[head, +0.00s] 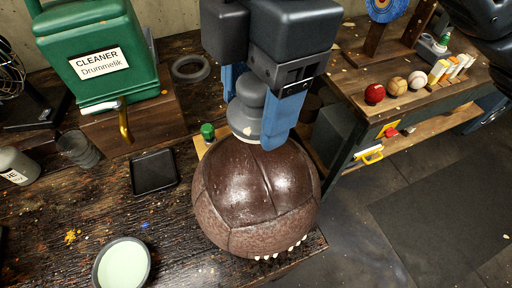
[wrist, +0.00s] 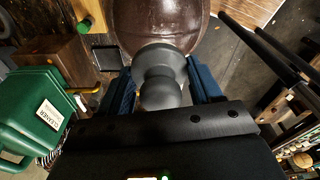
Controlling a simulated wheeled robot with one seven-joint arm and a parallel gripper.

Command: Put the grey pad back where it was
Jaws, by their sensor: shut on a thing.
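The grey pad (head: 245,118) is a rounded knob with a wider base and a pale lower rim. It also shows in the wrist view (wrist: 160,88), upright between the blue fingers. My gripper (head: 254,106) is shut on it from above. Its base is right at the top of the large brown leather ball (head: 255,195), which sits near the front right corner of the dark wooden table (head: 85,205). I cannot tell whether the pad rests on the ball or is just above it. The ball fills the top of the wrist view (wrist: 160,20).
A black square tray (head: 154,172), a bowl with pale green contents (head: 122,264) and a green cleaner can (head: 98,50) on a wooden block stand to the left. A green-capped bottle (head: 208,131) is close behind the ball. A bench with small balls (head: 397,85) is at right.

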